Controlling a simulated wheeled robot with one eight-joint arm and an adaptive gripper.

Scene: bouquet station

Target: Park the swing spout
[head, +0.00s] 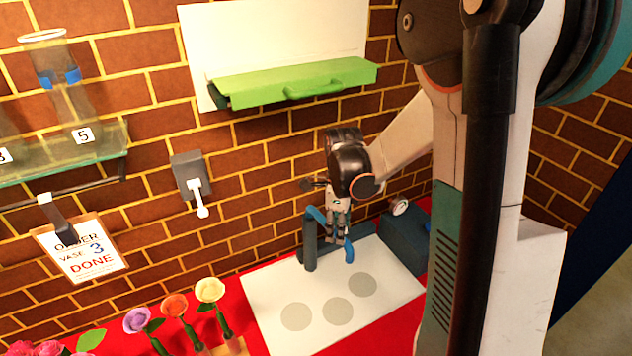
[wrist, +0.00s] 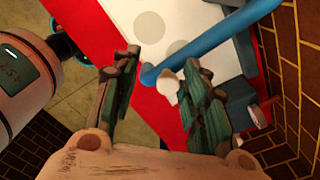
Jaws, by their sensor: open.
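The blue swing spout (head: 348,250) belongs to a dark grey post (head: 310,245) standing at the back of a white board. Part of the spout is hidden behind my gripper (head: 340,230). In the wrist view the spout is a blue tube (wrist: 205,43) running from the upper right to an end near the gap between my fingers. My gripper (wrist: 160,60) is open, pointing down at the spout, with one finger on each side of the tube's end. I cannot tell whether a finger touches it. A small pale piece (wrist: 168,86) shows below the tube's end.
The white board (head: 262,290) with grey discs (head: 337,311) lies on a red table (head: 225,290). A dark box (head: 405,240) with a gauge stands right of the post. Flowers (head: 174,306) stand front left. A wall lever (head: 196,190), green-handled flap (head: 300,82) and glass shelf (head: 60,165) are on the brick wall.

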